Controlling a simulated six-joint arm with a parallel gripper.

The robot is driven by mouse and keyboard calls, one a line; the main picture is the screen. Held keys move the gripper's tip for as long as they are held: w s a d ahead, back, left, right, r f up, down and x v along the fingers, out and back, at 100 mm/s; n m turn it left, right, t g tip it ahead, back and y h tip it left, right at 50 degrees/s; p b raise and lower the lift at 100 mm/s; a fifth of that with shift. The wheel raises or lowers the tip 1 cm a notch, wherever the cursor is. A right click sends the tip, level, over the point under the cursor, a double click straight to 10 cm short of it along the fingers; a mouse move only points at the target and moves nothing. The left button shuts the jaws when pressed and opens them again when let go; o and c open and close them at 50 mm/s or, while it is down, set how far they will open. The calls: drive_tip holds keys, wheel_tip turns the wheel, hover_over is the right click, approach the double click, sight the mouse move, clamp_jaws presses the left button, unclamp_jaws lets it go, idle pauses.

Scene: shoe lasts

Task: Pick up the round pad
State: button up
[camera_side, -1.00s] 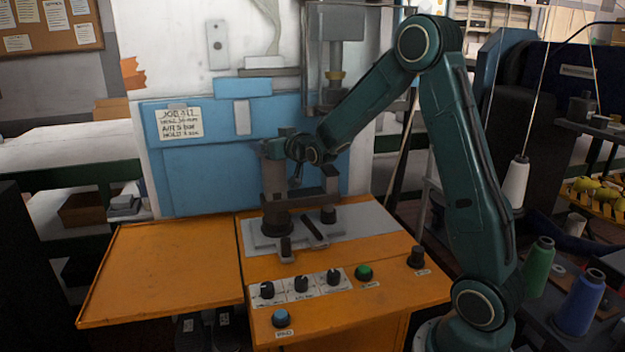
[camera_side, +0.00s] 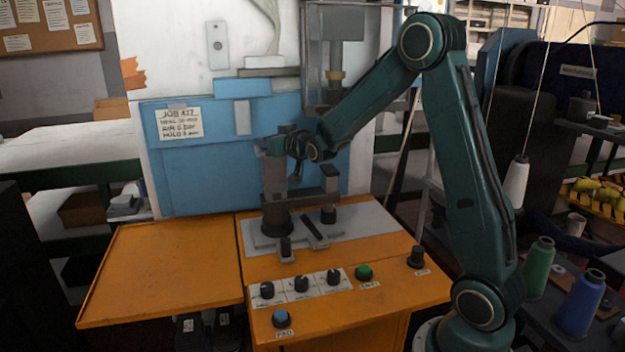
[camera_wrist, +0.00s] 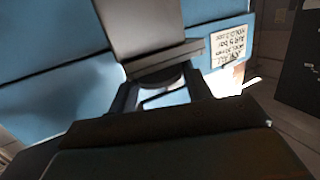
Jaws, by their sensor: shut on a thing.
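My gripper (camera_side: 290,148) is beside the upper part of the grey fixture on the orange machine in the side view, and its fingers are small and dark there. In the wrist view the two dark fingers (camera_wrist: 163,92) stand on either side of a dark piece with a curved lower edge, which looks like the round pad (camera_wrist: 162,76). My gripper is shut on it. In the side view I cannot make out the pad clearly.
The fixture's grey base plate (camera_side: 365,219) carries dark round posts. Knobs and a green button (camera_side: 363,272) line the front of the machine. A blue panel (camera_side: 215,178) with a job note (camera_side: 179,123) stands close behind. The orange side shelf (camera_side: 170,265) is empty.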

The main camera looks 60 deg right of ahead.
wheel_tip(320, 180, up, 2)
drive_tip(key=shift+r, duration=0.25)
drive_tip(key=shift+s+a+r, duration=0.1)
drive_tip(key=shift+a+r, duration=0.05)
drive_tip(key=shift+r, duration=0.15)
drive_tip(key=s+a, duration=1.2)
drive_tip(key=shift+s+a, duration=0.2)
drive_tip(key=shift+f, duration=0.1)
drive_tip(key=w+a+f+n+y, duration=0.2)
drive_tip(key=w+a+f+y, duration=0.1)
drive_tip(key=w, duration=0.4)
drive_tip(key=w+a+f+n+t+y, duration=0.1)
drive_tip(key=w+a+f+n+y, duration=0.1)
drive_tip(key=w+a+f, duration=0.4)
wheel_tip(320, 180, down, 2)
drive_tip(key=shift+w+a+f+n+y, duration=0.15)
drive_tip(key=shift+w+f+n+y, duration=0.15)
drive_tip(key=shift+w+y, duration=0.35)
drive_tip(key=shift+s+f, duration=0.1)
